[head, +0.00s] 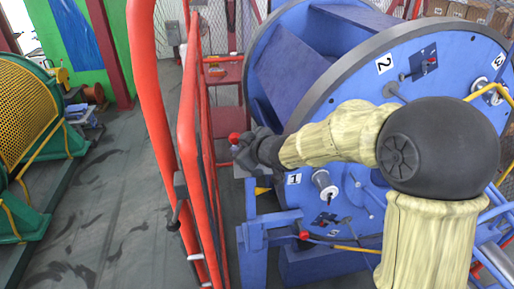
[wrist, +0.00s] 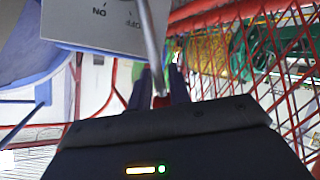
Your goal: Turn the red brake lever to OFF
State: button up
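The red knob of the brake lever (head: 234,138) shows at the tip of my gripper (head: 243,146) in the head view, above a grey post. In the wrist view, the lever's metal rod (wrist: 152,40) comes down from the top edge to a red knob (wrist: 160,102) between my two dark fingers (wrist: 161,90). The fingers stand apart, one on each side of the knob; whether they press on it is not clear. A grey plate (wrist: 105,22) beside the rod bears the words ON and OFF, seen upside down.
Red railings (head: 188,130) stand just left of my gripper. The large blue strander drum (head: 350,85) is behind and right of my arm. A red mesh fence (wrist: 265,60) fills the right of the wrist view. Grey floor (head: 120,200) is open at left.

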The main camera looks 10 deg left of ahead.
jog(key=p+v, duration=0.4)
jog(key=v, duration=1.2)
jog(key=shift+s+d+r, duration=0.2)
jog(key=w+d+f+m+h, duration=0.1)
jog(key=d+f+m+h, duration=0.25)
jog(key=d, duration=0.35)
jog(key=d+f+m+h, duration=0.3)
jog(key=d+m, duration=0.1)
jog(key=d, duration=0.2)
jog(key=s+d+f+m+g+h, duration=0.2)
jog(key=s+d+f+m+g, duration=0.4)
jog(key=s, duration=0.5)
notch_tip(320, 180, down, 3)
jog(key=shift+s+d+r+m+h, duration=0.1)
jog(key=shift+s+d+m+h, duration=0.3)
jog(key=shift+d, duration=0.8)
